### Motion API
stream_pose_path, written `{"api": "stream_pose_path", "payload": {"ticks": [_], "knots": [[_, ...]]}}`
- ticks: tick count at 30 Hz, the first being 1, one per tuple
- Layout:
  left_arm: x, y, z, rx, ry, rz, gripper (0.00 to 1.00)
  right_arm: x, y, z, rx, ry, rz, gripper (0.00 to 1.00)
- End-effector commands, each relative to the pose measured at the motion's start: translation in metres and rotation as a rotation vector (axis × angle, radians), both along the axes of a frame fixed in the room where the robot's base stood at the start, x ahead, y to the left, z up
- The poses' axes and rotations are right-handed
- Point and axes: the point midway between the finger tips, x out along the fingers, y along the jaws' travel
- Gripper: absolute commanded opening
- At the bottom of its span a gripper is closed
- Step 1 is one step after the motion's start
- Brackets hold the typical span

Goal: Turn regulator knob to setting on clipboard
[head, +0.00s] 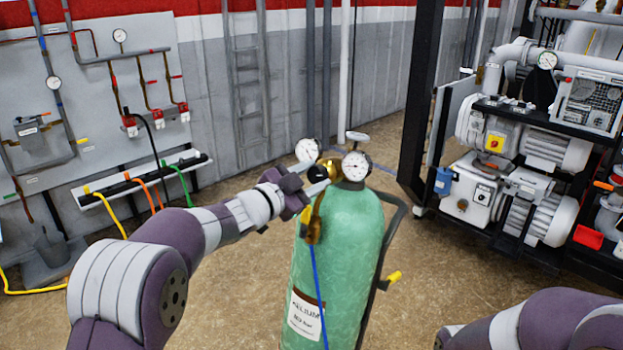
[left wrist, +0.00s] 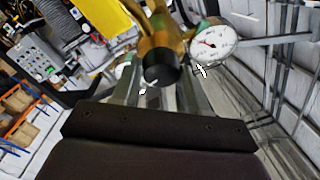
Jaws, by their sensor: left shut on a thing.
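A green helium cylinder (head: 335,250) stands upright in the head view. A brass regulator (head: 335,177) with two white dial gauges, one left (head: 308,151) and one right (head: 356,166), sits on its top. My left gripper (head: 316,182) reaches the regulator from the left and is shut on its dark knob. In the left wrist view the black knob (left wrist: 160,67) lies between the fingers, in front of the brass body (left wrist: 160,30). A gauge with a red needle (left wrist: 213,43) shows beside it; its reading is too small to tell. I cannot make out a clipboard. My right gripper is out of view.
A black rack with pumps (head: 545,150) is at the right. A pipe panel (head: 105,110) with hoses is on the left wall. The floor between is clear.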

Motion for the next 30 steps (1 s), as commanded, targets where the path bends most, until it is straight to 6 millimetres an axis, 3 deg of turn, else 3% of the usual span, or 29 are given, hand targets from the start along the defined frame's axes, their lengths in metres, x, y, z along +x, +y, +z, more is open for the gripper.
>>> {"api": "stream_pose_path", "payload": {"ticks": [8, 9, 11, 23, 30], "knots": [[0.000, 0.000, 0.003, -0.003, -0.004, 0.000, 0.13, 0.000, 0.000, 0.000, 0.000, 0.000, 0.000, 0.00], [0.000, 0.000, 0.003, -0.003, -0.005, -0.001, 0.50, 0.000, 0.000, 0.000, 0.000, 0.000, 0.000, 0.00], [0.000, 0.000, 0.003, -0.003, -0.004, 0.000, 0.68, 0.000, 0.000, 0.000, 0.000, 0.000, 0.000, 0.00], [-0.006, 0.006, 0.000, -0.001, -0.003, 0.001, 0.68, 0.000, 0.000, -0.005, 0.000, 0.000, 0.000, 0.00], [-0.048, 0.044, -0.002, -0.001, -0.005, 0.004, 0.68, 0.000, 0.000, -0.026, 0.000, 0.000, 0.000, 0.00]]}}
